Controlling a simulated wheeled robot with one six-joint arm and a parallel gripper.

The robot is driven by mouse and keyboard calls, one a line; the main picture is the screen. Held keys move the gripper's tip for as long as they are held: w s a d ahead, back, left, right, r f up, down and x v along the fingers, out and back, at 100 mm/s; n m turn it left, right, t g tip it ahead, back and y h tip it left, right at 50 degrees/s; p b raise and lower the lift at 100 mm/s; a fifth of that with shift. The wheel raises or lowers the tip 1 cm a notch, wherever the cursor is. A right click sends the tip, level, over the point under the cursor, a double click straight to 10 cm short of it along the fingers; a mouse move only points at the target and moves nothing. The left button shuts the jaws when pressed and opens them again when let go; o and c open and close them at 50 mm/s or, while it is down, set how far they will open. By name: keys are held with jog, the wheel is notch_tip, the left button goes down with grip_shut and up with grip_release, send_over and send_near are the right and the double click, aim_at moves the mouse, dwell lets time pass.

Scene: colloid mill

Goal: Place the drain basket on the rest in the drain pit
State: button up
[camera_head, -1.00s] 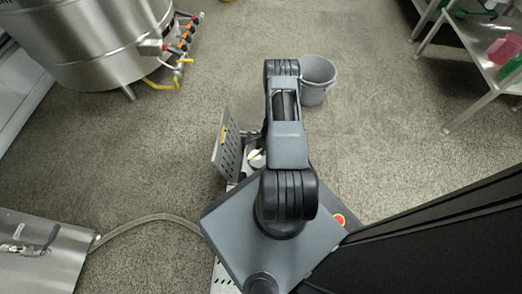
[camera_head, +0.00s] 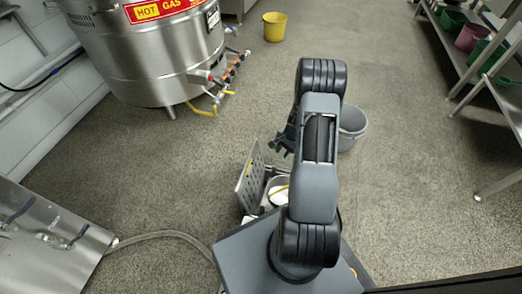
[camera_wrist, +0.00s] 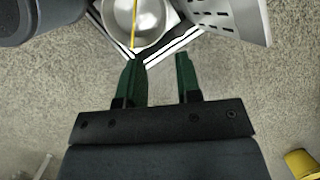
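The drain pit (camera_wrist: 172,48) is a square, pale-rimmed opening in the floor, at the top of the wrist view. A round, shiny metal bowl shape with a yellow strip across it, which looks like the drain basket (camera_wrist: 152,22), lies within the rim. It also shows in the head view (camera_head: 279,192). I cannot tell how it sits, and any rest under it is hidden. A slotted metal cover (camera_head: 251,181) stands tilted up at the pit's left side in the head view. My gripper (camera_wrist: 161,62) has its green fingers apart with nothing between them, near the pit's edge.
A grey bucket (camera_head: 352,128) stands right of my arm. A large steel kettle (camera_head: 150,62) with yellow pipework stands at upper left. A yellow bucket (camera_head: 274,27) is far back; shelving is at right.

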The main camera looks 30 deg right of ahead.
jog(key=s+a+r+n+t+h, duration=0.1)
jog(key=a+r+n, duration=0.4)
jog(key=r, duration=0.5)
jog(key=s+a+r+n+h, duration=0.1)
jog(key=a+r+n, duration=0.1)
jog(key=a+r, duration=0.65)
jog(key=s+a+r+n+t, duration=0.1)
jog(key=s+a+r+n, duration=0.1)
jog(key=s+r, duration=0.3)
jog(key=s+a+r+n+h, duration=0.1)
jog(key=s+a+r+n, duration=0.2)
jog(key=s+r+n, duration=0.1)
jog(key=shift+s+a+r+n+t, duration=0.3)
jog(key=shift+s+r+t, duration=0.15)
jog(key=shift+r, duration=0.1)
jog(key=w+r+m+t+y+p, duration=0.1)
jog(key=w+r+m+p, duration=0.1)
jog(key=r+p, duration=1.45)
jog(key=w+r+m+t+p, duration=0.2)
jog(key=r+m+p, duration=0.1)
jog(key=r+p, duration=1.35)
jog(key=s+r+n+g+h+p, duration=0.1)
jog(key=s+r+n+g+p, duration=0.1)
jog(key=s+r+n+p, duration=0.2)
jog(key=shift+s+a+r+n, duration=0.25)
jog(key=shift+r+n, duration=0.35)
jog(key=shift+r, duration=0.6)
